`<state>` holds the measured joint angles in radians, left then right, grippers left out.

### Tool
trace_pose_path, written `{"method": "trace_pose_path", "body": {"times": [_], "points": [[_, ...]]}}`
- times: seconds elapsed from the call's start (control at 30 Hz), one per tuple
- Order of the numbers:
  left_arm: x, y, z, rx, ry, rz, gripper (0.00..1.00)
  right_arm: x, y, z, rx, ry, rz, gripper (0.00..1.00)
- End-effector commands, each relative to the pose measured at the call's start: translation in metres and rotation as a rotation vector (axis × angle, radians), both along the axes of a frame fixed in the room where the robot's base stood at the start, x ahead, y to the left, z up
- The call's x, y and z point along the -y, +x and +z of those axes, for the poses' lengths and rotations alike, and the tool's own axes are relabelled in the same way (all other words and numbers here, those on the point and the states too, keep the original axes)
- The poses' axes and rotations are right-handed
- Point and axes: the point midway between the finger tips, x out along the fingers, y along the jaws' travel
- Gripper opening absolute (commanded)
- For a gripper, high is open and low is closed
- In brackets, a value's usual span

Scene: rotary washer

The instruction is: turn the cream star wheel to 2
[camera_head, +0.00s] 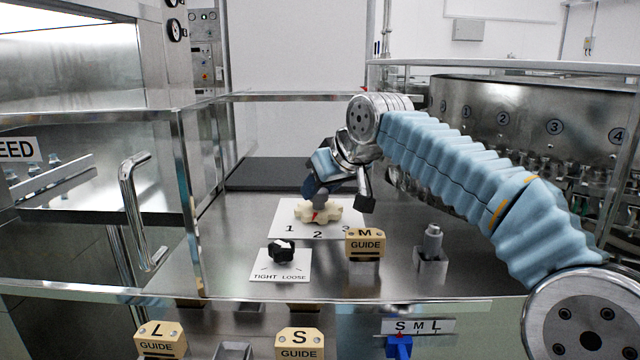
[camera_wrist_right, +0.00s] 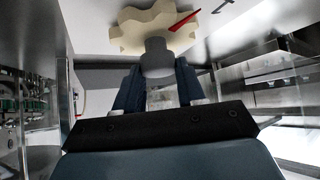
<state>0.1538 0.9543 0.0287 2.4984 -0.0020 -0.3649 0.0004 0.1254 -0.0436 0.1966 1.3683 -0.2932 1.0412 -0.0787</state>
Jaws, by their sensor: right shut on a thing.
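The cream star wheel (camera_head: 331,212) sits on a white plate marked 1, 2 and 3 (camera_head: 290,216). Its red pointer is at the front of the wheel in the head view, roughly towards 2 and slightly to the 1 side; the exact reading is hard to tell. In the right wrist view the wheel (camera_wrist_right: 135,30) shows with its red pointer (camera_wrist_right: 184,20) and grey hub (camera_wrist_right: 157,57). My right gripper (camera_head: 320,196) is above the wheel, its fingers (camera_wrist_right: 158,80) shut on the hub. My left gripper is not in view.
A black knob (camera_head: 281,250) on a TIGHT/LOOSE plate stands in front of the wheel. The M guide block (camera_head: 365,244) and a grey post (camera_head: 432,240) stand to the right. L (camera_head: 160,338) and S (camera_head: 300,342) guide blocks are below the table's front edge.

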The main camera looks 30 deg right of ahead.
Motion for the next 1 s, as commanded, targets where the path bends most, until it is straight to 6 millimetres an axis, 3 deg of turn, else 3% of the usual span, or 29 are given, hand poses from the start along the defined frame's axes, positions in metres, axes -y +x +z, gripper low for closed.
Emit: {"method": "trace_pose_path", "body": {"times": [0.33, 0.87, 0.9, 1.0], "points": [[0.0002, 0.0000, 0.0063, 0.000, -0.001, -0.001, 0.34, 0.0020, 0.0004, 0.0008, 0.000, -0.002, 0.151, 0.09], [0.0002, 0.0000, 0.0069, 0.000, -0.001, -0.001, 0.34, 0.0018, 0.0002, 0.0000, -0.001, -0.003, 0.182, 0.09], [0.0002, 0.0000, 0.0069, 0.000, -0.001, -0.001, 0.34, 0.0018, 0.0002, -0.0001, -0.001, -0.003, 0.182, 0.41], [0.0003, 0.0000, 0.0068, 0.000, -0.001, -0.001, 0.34, 0.0017, 0.0002, -0.0001, -0.002, -0.002, 0.182, 0.56]]}}
